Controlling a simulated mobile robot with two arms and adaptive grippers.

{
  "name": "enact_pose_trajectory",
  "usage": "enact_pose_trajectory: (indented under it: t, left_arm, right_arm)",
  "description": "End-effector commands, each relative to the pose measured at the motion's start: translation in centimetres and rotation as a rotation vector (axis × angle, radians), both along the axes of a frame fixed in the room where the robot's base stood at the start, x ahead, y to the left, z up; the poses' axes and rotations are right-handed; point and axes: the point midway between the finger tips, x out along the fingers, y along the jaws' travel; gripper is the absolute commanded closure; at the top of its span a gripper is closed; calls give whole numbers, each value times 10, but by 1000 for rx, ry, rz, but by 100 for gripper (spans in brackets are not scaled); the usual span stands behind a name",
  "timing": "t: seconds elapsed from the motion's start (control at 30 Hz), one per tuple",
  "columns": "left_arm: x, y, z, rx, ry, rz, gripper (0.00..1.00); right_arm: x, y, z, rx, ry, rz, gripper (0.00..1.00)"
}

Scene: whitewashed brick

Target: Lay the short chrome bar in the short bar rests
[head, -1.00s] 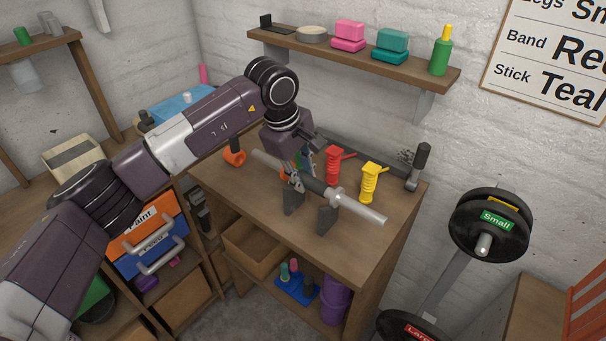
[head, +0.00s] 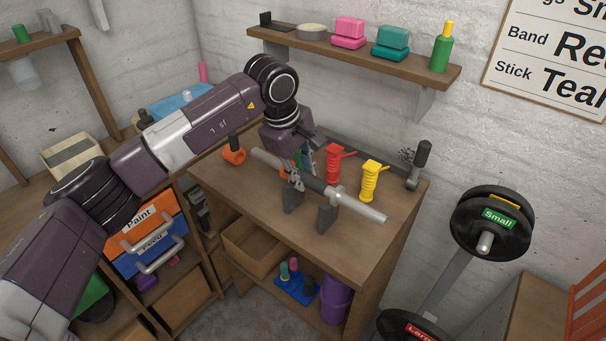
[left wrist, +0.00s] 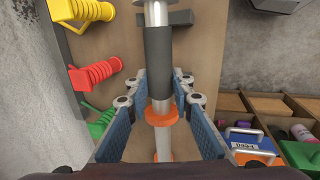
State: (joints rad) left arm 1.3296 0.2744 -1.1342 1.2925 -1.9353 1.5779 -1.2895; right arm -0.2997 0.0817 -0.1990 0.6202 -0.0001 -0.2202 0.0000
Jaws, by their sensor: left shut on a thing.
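The chrome bar (head: 360,207), with a dark grey middle sleeve, runs diagonally above the workbench in the head view. It also shows in the left wrist view (left wrist: 158,60). My left gripper (head: 297,180) is shut on the bar from above, near its middle. Its blue finger pads (left wrist: 160,124) lie on either side of the bar. Two dark grey bar rests, a left one (head: 291,199) and a right one (head: 326,217), stand upright on the bench beneath the bar. I cannot tell whether the bar touches their slots. My right gripper is out of view.
Red (head: 334,165) and yellow (head: 370,180) spring clamps stand behind the bar. An orange piece with a black handle (head: 235,156) sits at the bench's left. A dark-handled tool (head: 419,165) stands at the back right corner. The bench's front right (head: 370,245) is clear.

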Motion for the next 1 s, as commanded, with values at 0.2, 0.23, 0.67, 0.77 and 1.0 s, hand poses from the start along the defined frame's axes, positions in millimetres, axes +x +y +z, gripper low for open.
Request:
enact_pose_trajectory:
  t: [0.2,0.23,0.67,0.77,1.0]
  left_arm:
    - [0,0,-1,-2,-2,0,100]
    - [0,0,-2,-2,-2,0,100]
    - [0,0,-15,-1,-2,0,100]
    - [0,0,-18,-1,-2,0,100]
    - [0,0,-25,-1,-2,0,100]
  right_arm:
    - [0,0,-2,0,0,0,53]
    - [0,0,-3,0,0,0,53]
    - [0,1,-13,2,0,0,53]
    - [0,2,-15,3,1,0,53]
    - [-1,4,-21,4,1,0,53]
